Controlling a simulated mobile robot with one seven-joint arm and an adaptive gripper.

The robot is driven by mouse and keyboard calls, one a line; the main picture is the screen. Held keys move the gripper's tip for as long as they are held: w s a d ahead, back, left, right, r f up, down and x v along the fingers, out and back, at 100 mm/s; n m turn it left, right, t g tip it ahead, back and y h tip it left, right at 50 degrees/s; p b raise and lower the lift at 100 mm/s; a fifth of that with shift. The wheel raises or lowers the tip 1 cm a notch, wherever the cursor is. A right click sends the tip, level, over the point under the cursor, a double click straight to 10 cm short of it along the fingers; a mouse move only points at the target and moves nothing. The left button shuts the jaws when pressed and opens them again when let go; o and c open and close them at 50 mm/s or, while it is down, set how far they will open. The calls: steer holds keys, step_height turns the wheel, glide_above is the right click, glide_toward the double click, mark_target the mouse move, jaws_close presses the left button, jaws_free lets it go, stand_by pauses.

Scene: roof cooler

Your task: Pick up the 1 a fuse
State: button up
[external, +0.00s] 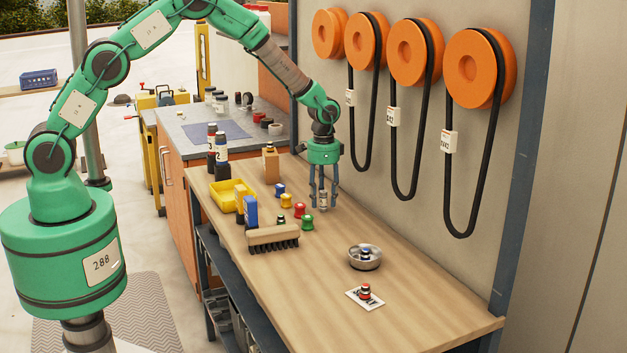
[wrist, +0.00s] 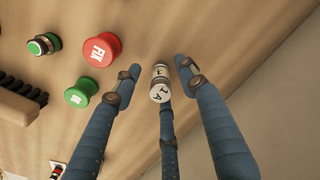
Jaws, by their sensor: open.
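The 1 A fuse (wrist: 160,88) is a small pale cylinder with metal-looking bands and "1 A" on its end, seen in the wrist view. It also shows between my fingers in the external view (external: 322,199). My gripper (external: 322,191) points down over the wooden bench, with its blue fingers spread around the fuse. In the wrist view my gripper (wrist: 157,70) has fingertips on both sides of the fuse and one finger below it in the picture. Gaps show at the two sides; contact with the lower finger cannot be told.
A red piece (wrist: 101,49), a green piece (wrist: 82,92) and a brush (external: 273,237) lie left of the fuse. A metal bowl (external: 364,257) and a white card (external: 365,299) are nearer the bench front. The wall with orange pulleys (external: 481,68) is at right.

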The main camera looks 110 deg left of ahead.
steer(key=shift+f, duration=0.15)
stand_by(0.4)
jaws_close()
